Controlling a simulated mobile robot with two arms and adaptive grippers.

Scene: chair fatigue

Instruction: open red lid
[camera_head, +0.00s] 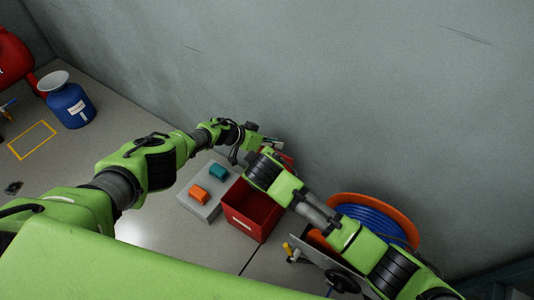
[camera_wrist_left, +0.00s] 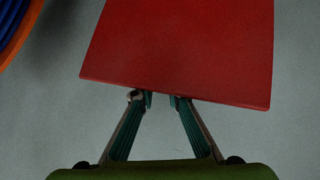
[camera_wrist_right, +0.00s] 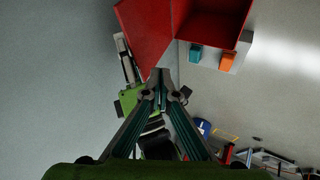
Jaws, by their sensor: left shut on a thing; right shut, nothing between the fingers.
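The red box (camera_head: 250,213) stands on the floor against the wall, its inside visible from above. Its red lid (camera_wrist_left: 185,45) fills the top of the left wrist view and is raised from the box in the right wrist view (camera_wrist_right: 147,30). My left gripper (camera_wrist_left: 162,100) is shut on the lid's edge; in the head view it is near the wall behind the box (camera_head: 272,144). My right gripper (camera_wrist_right: 162,95) is shut and empty, close to the lid's corner. In the head view my right arm covers part of the box and lid.
A grey block with an orange piece (camera_head: 198,195) and a teal piece (camera_head: 217,171) stands left of the box. An orange reel with blue hose (camera_head: 375,220) is to the right. A blue container (camera_head: 70,105) stands far left. The wall is close behind.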

